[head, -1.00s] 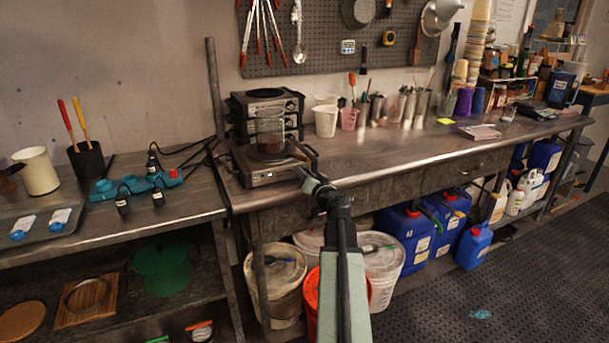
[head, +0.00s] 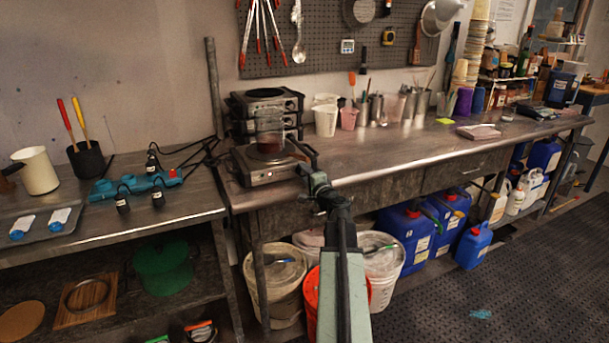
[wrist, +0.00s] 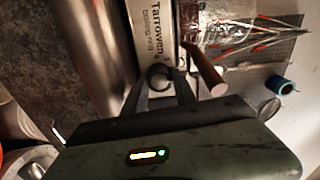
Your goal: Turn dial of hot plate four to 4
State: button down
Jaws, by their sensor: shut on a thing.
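A hot plate (head: 268,175) with a metal body stands by itself at the left end of the long bench, in front of a stack of similar ones. In the wrist view its front panel (wrist: 152,30) reads "Tarrowen boiling ring". My gripper (wrist: 162,82) is at this panel, with its fingers on either side of a dark round dial (wrist: 158,76) and shut on it. The dial's mark and numbers are too small to read. In the head view my gripper (head: 304,171) is at the hot plate's right front and hides the dial.
A clear vessel (head: 270,138) with brown contents stands on the hot plate, and a brown handle (wrist: 206,72) sticks out close to my gripper. Stacked hot plates (head: 266,106) stand behind. Buckets (head: 275,275) stand below the bench. The bench top rightward is partly clear.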

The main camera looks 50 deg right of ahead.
jog(key=m, duration=0.4)
jog(key=shift+m, duration=0.3)
jog(key=m, duration=0.4)
jog(key=shift+w+f+m, duration=0.1)
jog(key=shift+m, duration=0.2)
jog(key=shift+a, duration=0.1)
jog(key=c, duration=1)
grip_release()
jog(key=v, duration=0.8)
